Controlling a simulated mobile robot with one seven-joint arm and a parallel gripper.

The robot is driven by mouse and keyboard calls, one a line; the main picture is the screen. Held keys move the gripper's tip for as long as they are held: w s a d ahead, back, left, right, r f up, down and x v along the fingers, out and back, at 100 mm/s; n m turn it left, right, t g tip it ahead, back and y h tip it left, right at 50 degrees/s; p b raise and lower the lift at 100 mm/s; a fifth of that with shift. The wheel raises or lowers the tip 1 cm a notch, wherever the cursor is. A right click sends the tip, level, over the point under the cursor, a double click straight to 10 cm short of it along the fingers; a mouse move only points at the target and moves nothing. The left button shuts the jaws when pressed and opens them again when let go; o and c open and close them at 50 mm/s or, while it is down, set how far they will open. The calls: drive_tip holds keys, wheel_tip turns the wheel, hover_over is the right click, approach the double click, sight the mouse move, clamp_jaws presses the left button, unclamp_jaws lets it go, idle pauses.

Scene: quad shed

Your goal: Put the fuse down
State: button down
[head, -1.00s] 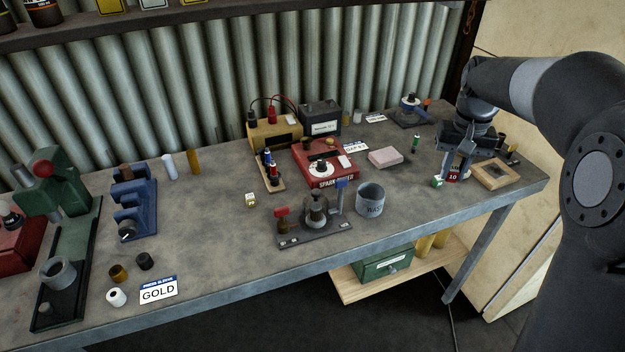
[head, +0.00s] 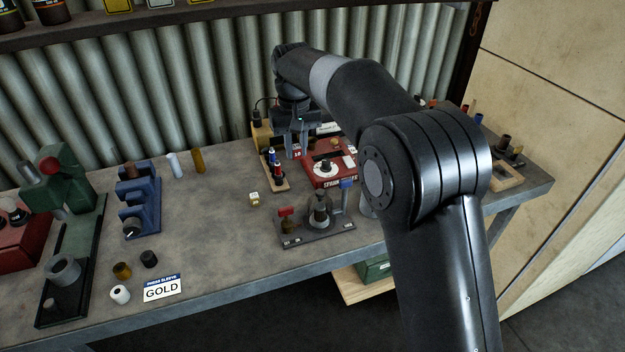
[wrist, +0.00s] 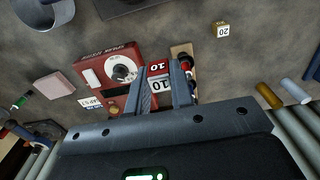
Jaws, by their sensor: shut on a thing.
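The fuse, a small red block with a white label reading 10, shows in the wrist view (wrist: 159,80) between my fingers, and in the head view (head: 297,153). My gripper (head: 297,148) is shut on it; its fingers also show in the wrist view (wrist: 159,72). It holds the fuse at the back of the bench, between the red spark tester (head: 345,178) and the wooden rack with battery-like cylinders (head: 279,186). I cannot tell whether the fuse touches the bench. A yellowish block marked 20 (wrist: 222,30) lies apart on the bench.
The yellow meter box (head: 260,133) stands behind my gripper, partly hidden. The bench left of the rack is mostly clear (head: 215,190). My arm hides much of the right side.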

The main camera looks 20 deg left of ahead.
sight(300, 198)
drive_tip(key=f, duration=1.4)
drive_tip(key=shift+w+d, duration=0.1)
drive_tip(key=shift+d, duration=0.1)
drive_tip(key=c, duration=1.3)
unclamp_jaws()
drive_tip(key=shift+f, duration=0.1)
drive_tip(key=shift+o, duration=0.2)
